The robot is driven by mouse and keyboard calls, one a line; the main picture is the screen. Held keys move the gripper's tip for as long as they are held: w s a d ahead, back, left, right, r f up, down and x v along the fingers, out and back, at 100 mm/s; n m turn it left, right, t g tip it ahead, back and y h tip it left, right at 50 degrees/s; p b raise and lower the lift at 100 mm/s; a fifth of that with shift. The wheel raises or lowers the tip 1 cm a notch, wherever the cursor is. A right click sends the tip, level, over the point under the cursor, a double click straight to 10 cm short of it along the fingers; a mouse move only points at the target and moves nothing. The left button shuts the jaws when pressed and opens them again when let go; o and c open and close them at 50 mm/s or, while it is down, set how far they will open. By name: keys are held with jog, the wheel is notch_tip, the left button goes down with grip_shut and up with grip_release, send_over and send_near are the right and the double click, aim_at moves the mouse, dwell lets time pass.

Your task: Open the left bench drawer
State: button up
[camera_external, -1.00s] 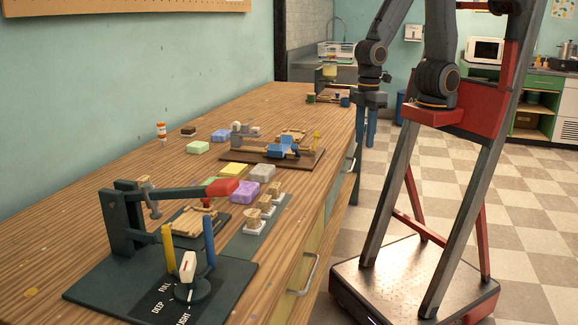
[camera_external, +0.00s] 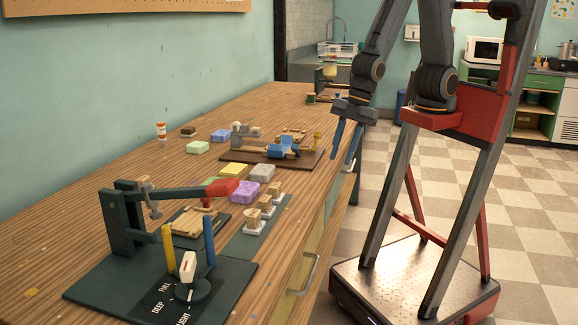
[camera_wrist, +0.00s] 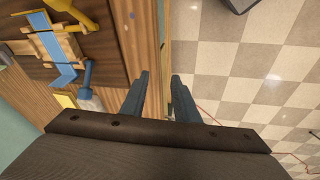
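The wooden bench (camera_external: 110,205) runs along the wall, with drawer fronts on its right side. The near front (camera_external: 311,247) is yellowish, looks shut and carries a metal bar handle (camera_external: 304,276). A second front (camera_external: 333,197) lies farther along, seen at a steep angle; its handle is hard to make out near my fingers. My gripper (camera_external: 343,150) is open and empty, its blue fingers pointing down and slightly left near the bench's front edge. In the wrist view my gripper (camera_wrist: 158,85) straddles the line of the bench edge (camera_wrist: 165,45); no handle is clear there.
A dark press with a red-tipped lever (camera_external: 130,222) stands at the near end of the bench. Several coloured soap bars (camera_external: 243,192) and a wooden fixture board (camera_external: 240,155) lie behind it.

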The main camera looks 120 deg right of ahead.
jog(key=w+a+f+n+t+y+b, duration=0.2)
jog(key=w+a+f+n+t+y, duration=0.15)
jog(key=w+a+n, duration=0.65)
jog(key=n+t+y+b, duration=0.2)
jog(key=n+y+b, duration=0.1)
jog(key=n+b, duration=0.2)
send_near(312, 271)
jog(key=s+a+r, duration=0.2)
jog(key=s+r, duration=0.2)
jog(key=r, duration=0.1)
jog(key=w+f+m+t+b, duration=0.1)
jog(key=w+f+t+b, duration=0.15)
jog(key=f+b, duration=0.4)
jog(key=w+f+t+b, duration=0.2)
jog(key=f+t+b, duration=0.2)
jog(key=b, duration=0.5)
jog(key=x, duration=0.7)
jog(key=shift+a, duration=0.15)
grip_shut()
